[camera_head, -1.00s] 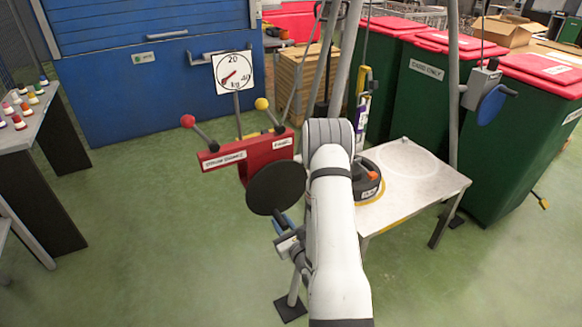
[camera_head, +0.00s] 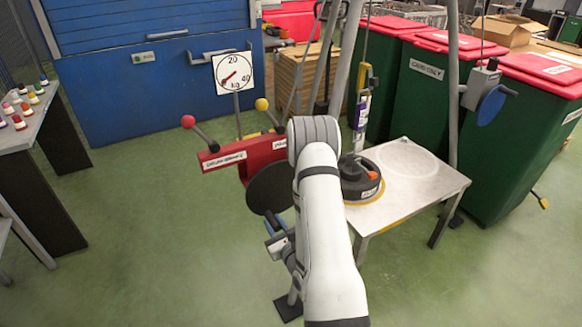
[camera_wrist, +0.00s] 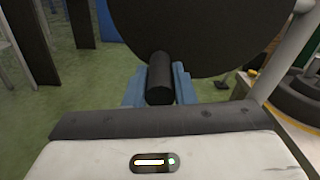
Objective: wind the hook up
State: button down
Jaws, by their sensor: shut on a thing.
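A black disc-shaped wheel (camera_head: 268,188) stands in front of a red lever box in the head view, partly behind my arm. It also fills the top of the wrist view (camera_wrist: 205,30). My gripper (camera_wrist: 160,88) has its blue fingers closed around a black cylindrical handle (camera_wrist: 160,78) that sticks out from the wheel. A yellow and purple hanging unit (camera_head: 362,95) is on a line above a black weight (camera_head: 358,183). I cannot make out the hook clearly.
The weight rests on a yellow ring on a pale table (camera_head: 415,185). The red lever box (camera_head: 245,155) has red and yellow knobs, with a kg dial (camera_head: 233,73) behind. Green bins (camera_head: 420,80) stand behind. Floor at left is open.

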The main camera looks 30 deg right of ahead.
jog(key=shift+a+r+p, duration=0.3)
jog(key=shift+a+r, duration=0.45)
jog(key=shift+a, duration=0.35)
jog(key=c, duration=1)
grip_release()
jog(key=shift+s, duration=0.15)
